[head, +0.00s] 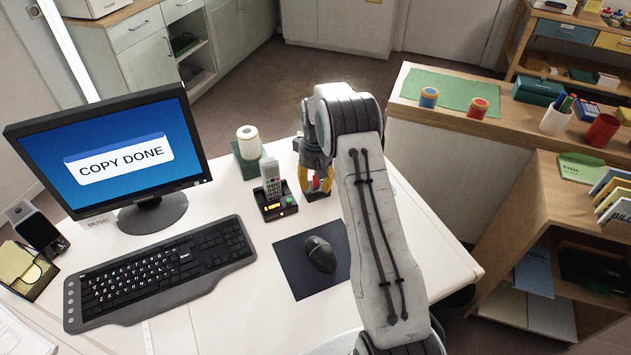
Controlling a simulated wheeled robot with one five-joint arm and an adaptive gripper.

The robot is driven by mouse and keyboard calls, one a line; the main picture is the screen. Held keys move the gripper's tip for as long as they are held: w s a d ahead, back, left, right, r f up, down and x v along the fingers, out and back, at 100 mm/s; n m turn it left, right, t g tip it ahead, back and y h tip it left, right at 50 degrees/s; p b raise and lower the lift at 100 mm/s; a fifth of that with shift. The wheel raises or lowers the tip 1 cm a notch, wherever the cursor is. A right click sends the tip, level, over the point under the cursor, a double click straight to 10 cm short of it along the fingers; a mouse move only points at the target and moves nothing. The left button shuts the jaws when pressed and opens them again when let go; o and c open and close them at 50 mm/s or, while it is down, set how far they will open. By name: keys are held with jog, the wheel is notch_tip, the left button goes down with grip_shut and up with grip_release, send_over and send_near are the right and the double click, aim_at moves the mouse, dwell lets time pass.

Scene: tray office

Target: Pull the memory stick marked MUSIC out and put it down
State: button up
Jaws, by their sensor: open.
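The monitor (105,150) stands at the left of the desk, and its screen reads COPY DONE. A small label reading MUSIC (98,223) shows under the monitor's lower left edge. I cannot make out a memory stick there. My arm hides part of the desk and of the gripper.
The cordless phone (271,182) stands in a black base. A white ribbed cylinder (248,140) is behind it. The keyboard (160,272) and mouse (320,254) lie in front. A black holder (38,232) stands at far left. White desk (225,215) is bare between monitor and phone.

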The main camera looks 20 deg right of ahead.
grip_shut()
dwell(0.4)
jog(key=shift+r, duration=0.15)
jog(key=shift+r+p, duration=1.95)
jog(key=shift+r, duration=0.95)
